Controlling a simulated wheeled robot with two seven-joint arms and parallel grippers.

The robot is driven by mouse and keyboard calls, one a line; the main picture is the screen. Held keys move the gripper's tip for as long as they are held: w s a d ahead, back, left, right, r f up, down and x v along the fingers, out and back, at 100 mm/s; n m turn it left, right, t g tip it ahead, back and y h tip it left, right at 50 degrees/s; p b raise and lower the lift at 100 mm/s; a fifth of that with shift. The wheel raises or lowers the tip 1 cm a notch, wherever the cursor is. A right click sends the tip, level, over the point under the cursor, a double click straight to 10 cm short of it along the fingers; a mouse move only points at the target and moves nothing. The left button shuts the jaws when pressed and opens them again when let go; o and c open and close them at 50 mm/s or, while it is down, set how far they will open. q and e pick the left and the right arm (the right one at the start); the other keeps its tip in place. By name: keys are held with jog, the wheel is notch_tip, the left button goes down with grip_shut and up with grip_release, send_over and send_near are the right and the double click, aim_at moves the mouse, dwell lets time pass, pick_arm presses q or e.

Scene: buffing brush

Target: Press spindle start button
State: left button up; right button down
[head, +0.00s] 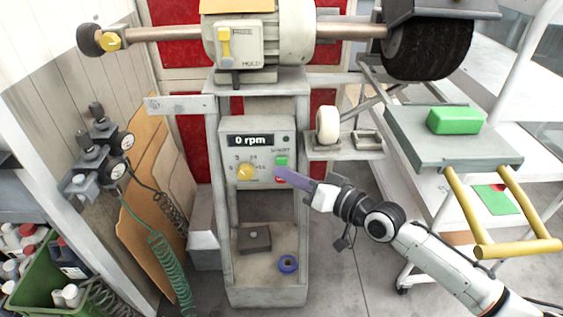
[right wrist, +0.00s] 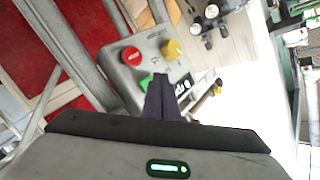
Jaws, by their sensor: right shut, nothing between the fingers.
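The grey control panel (head: 257,150) on the machine's pedestal has a display (head: 250,140) reading "0 rpm". Below it are a yellow knob (head: 245,172) and the green start button (head: 281,160). My right gripper (head: 281,173) is shut and empty, with its purple fingertips at the panel just below the green button. In the right wrist view, the fingertips partly cover the green button (right wrist: 146,82); the red button (right wrist: 131,56) shows clear of them. I cannot tell whether the fingertips touch the panel. My left gripper is out of view.
The machine has a dark brush wheel (head: 428,48) at upper right. A small shelf with a white roller (head: 327,125) sits right of the panel. A cart (head: 440,150) with yellow handles and a green block (head: 454,120) stands near my right arm.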

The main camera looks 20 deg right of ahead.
jog(key=shift+w, duration=0.15)
jog(key=shift+w+d+b, duration=0.1)
jog(key=shift+w+b, duration=0.2)
jog(key=shift+w+d+b, duration=0.1)
jog(key=shift+w+b, duration=0.25)
jog(key=shift+w, duration=0.05)
dwell(0.7)
dwell(0.4)
jog(key=shift+s+a+p, duration=0.2)
jog(key=shift+s+p, duration=0.6)
jog(key=shift+s, duration=0.05)
